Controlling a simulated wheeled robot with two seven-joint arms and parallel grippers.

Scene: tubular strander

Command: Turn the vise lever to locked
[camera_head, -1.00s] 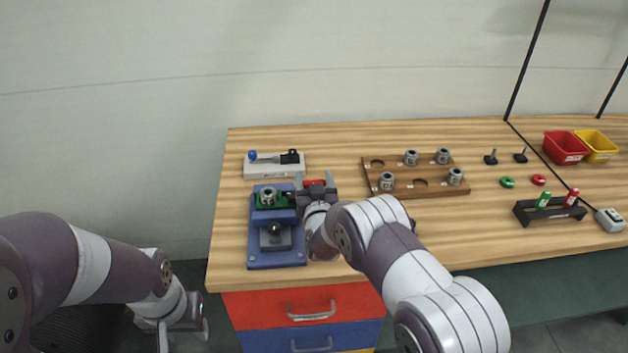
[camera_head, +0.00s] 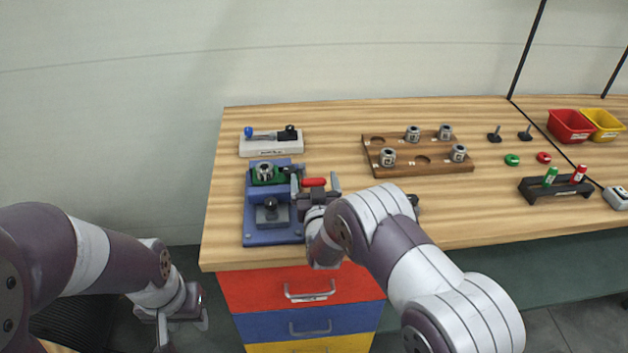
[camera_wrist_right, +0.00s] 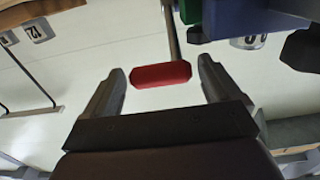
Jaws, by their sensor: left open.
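The blue vise (camera_head: 256,220) stands at the left of the workbench, with green jaws (camera_head: 283,179) around a grey metal ring part (camera_head: 264,171). Its lever has a red handle (camera_head: 314,182) to the right of the jaws. My right gripper (camera_head: 315,182) is at the handle, one finger on each side. In the right wrist view the red handle (camera_wrist_right: 160,75) lies between the open fingers (camera_wrist_right: 160,85), with a gap at both ends. The lever's rod (camera_wrist_right: 171,30) runs from it toward the vise. My left gripper (camera_head: 186,325) hangs open and empty, left of the bench.
A white fixture (camera_head: 270,148) with a blue-knobbed lever lies behind the vise. A wooden tray (camera_head: 400,178) with several metal parts is to the right. Further right are a black rack (camera_head: 556,190) and red (camera_head: 570,126) and yellow (camera_head: 603,124) bins. Drawers (camera_head: 300,290) are below.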

